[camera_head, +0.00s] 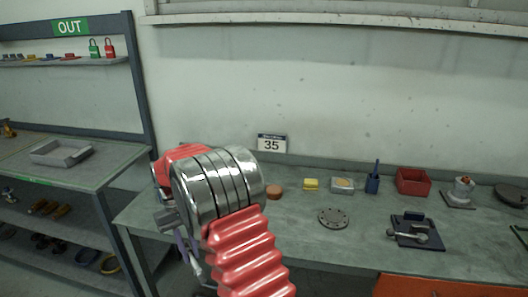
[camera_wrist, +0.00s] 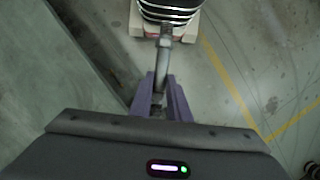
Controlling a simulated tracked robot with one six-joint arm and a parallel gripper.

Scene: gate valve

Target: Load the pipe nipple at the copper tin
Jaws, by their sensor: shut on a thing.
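My gripper (camera_wrist: 162,98) shows purple fingers in the wrist view, shut on a slim grey metal piece, which looks like the pipe nipple (camera_wrist: 163,62). The piece sticks out past the fingertips; its lower part is hidden between them. In the head view my gripper (camera_head: 187,248) is partly hidden behind my arm, left of the bench's front edge and apart from the bench. A low, round, copper-coloured tin (camera_head: 274,192) stands on the bench, just right of my arm. Its inside cannot be made out.
On the green-grey bench (camera_head: 300,235) are a yellow block (camera_head: 311,184), a tray (camera_head: 342,185), a blue holder (camera_head: 372,181), a red bin (camera_head: 412,181), a round flange (camera_head: 333,218) and a dark fixture (camera_head: 416,232). A shelf rack (camera_head: 137,95) stands left. Bare bench lies around the flange.

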